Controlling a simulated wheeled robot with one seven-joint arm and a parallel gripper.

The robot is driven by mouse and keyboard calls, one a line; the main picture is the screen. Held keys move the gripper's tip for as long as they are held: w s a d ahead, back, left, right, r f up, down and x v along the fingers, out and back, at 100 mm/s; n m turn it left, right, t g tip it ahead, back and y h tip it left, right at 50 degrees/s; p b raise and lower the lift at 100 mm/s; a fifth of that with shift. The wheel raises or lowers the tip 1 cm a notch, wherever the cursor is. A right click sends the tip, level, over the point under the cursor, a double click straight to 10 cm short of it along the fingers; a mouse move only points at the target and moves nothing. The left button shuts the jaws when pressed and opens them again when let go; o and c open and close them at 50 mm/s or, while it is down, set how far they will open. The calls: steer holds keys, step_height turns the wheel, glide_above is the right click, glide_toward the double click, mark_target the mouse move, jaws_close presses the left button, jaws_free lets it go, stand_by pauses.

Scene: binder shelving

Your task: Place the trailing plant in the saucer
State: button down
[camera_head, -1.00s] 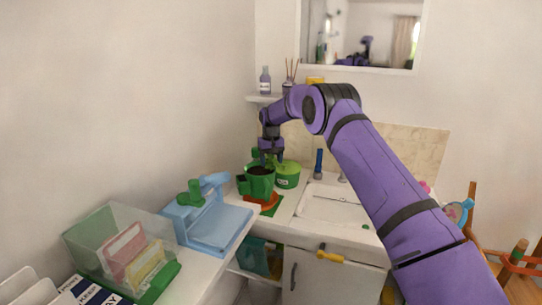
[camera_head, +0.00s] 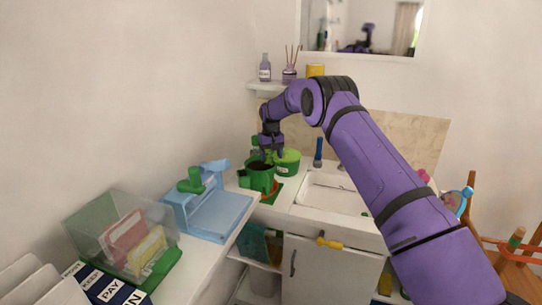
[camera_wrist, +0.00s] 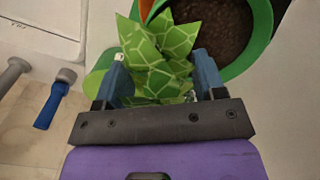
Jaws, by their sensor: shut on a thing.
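The leafy plant (camera_wrist: 160,50), bright green with a pale vein pattern, sits between the two blue fingers of my gripper (camera_wrist: 160,82) in the wrist view. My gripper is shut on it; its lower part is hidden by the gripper. In the head view my gripper (camera_head: 271,148) points down at the back of the counter, just above a light-green round container (camera_head: 288,164). A darker green pot with soil (camera_head: 258,178) stands in front, and shows at the upper right of the wrist view (camera_wrist: 228,30). An orange piece (camera_head: 278,188) shows at its base. I cannot tell which thing is the saucer.
A white sink (camera_head: 325,194) lies right of the pots, with an upright blue-handled item (camera_head: 318,152) behind it. A light-blue device (camera_head: 210,205) and a clear file box (camera_head: 125,235) stand on the left counter. A small shelf (camera_head: 265,86) is above the gripper.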

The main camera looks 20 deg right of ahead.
steer(key=shift+f, duration=0.3)
steer(key=shift+c, duration=0.7)
jaws_free()
steer(key=shift+o, duration=0.7)
steer(key=shift+f, duration=0.1)
steer(key=shift+r, duration=7)
steer(key=s+a, duration=0.9)
steer(key=s, duration=0.4)
steer(key=shift+a, duration=0.2)
